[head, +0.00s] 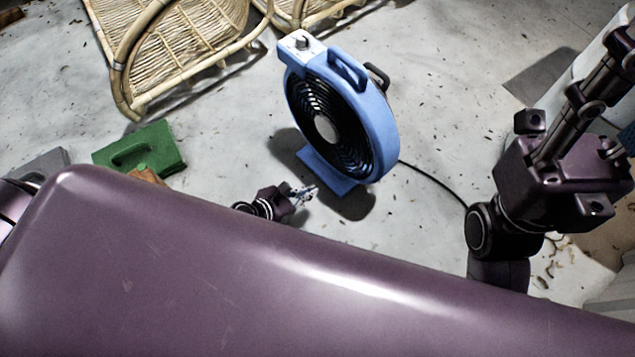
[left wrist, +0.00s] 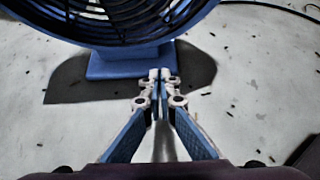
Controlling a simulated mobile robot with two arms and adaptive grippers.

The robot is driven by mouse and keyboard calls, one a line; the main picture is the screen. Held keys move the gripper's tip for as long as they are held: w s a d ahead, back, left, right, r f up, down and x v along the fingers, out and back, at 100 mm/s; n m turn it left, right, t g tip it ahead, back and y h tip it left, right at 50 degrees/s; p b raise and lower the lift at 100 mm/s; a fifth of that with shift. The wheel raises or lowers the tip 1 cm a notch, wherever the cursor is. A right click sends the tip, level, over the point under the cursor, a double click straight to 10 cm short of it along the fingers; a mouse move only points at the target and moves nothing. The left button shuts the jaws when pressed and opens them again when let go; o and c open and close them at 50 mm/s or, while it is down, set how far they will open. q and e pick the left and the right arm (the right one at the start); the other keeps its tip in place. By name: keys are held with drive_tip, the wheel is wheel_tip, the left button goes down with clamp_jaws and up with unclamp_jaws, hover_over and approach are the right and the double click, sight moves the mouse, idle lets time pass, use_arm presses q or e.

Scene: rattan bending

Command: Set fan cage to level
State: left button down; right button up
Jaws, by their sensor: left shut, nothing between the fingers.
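The blue floor fan (head: 378,128) stands on its flat blue base (head: 322,172) on the concrete floor. Its round black cage (head: 325,120) faces left and toward me; I cannot tell its exact tilt. A grey knob box and a blue handle are on top of the drum. My left gripper (head: 304,193) is shut and empty, low near the front of the base, apart from the cage. In the left wrist view the closed fingertips (left wrist: 160,76) point toward the base (left wrist: 130,61), with the lower cage (left wrist: 110,22) above. My right gripper is not visible.
Rattan chairs (head: 190,42) stand at the upper left. A green case (head: 140,148) lies at the left. A black cord (head: 432,175) runs from the fan to the right. My right arm fills the right side. Open floor surrounds the fan.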

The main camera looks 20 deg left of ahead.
use_arm(q)
drive_tip(key=shift+s+f+p+v, duration=0.1)
drive_tip(key=shift+f+p+v, duration=0.1)
drive_tip(key=shift+v, duration=0.55)
drive_tip(key=shift+s+f+p+v, duration=0.1)
drive_tip(key=shift+p+v, duration=0.1)
drive_tip(key=shift+v, duration=0.55)
drive_tip(key=shift+s+f+p+v, duration=0.1)
drive_tip(key=shift+p+v, duration=0.1)
drive_tip(key=shift+v, duration=0.6)
drive_tip(key=shift+a, duration=0.15)
